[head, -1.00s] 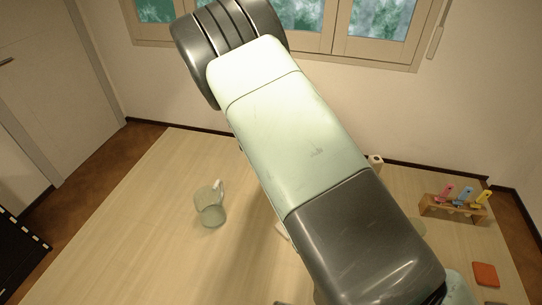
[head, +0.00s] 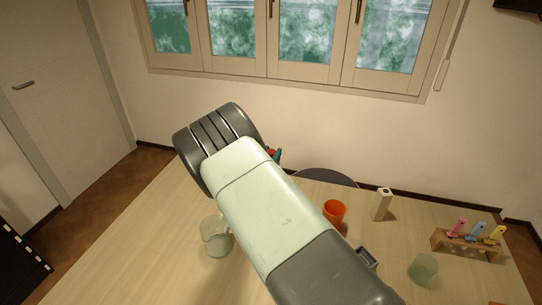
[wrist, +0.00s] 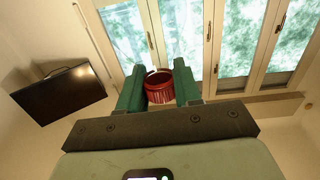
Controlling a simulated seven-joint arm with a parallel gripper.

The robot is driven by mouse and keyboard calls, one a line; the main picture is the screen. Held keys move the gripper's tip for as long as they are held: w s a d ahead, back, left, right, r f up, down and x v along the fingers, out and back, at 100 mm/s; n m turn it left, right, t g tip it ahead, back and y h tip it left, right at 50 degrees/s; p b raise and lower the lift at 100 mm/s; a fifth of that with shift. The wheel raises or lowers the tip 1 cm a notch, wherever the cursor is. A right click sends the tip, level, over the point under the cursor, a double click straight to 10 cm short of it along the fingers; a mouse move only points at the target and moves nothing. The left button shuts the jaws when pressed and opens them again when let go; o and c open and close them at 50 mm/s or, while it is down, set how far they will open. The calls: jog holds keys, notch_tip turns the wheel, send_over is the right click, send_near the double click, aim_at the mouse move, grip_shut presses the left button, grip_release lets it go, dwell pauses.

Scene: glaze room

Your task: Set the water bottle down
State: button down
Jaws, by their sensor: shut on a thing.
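In the wrist view my gripper (wrist: 160,90) has its two green fingers closed on a dark red, ribbed, round thing, which I take for the water bottle (wrist: 159,87). Only this red part shows between the fingers; the rest is hidden. In the head view my arm covers most of the gripper. A green fingertip and a small red patch of the bottle (head: 271,152) show past the arm's upper right side, against the wall. I cannot see the bottle's base or whether it touches anything.
On the pale wooden table (head: 130,245) stand a clear glass mug (head: 216,242), an orange cup (head: 334,212), a beige upright block (head: 382,205), a greenish glass (head: 424,268) and a wooden rack (head: 467,246) with coloured pieces. A dark round chair (head: 326,177) is behind. The table's left side is clear.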

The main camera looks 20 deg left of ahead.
jog(key=shift+f, duration=0.2)
jog(key=c, duration=0.8)
grip_release()
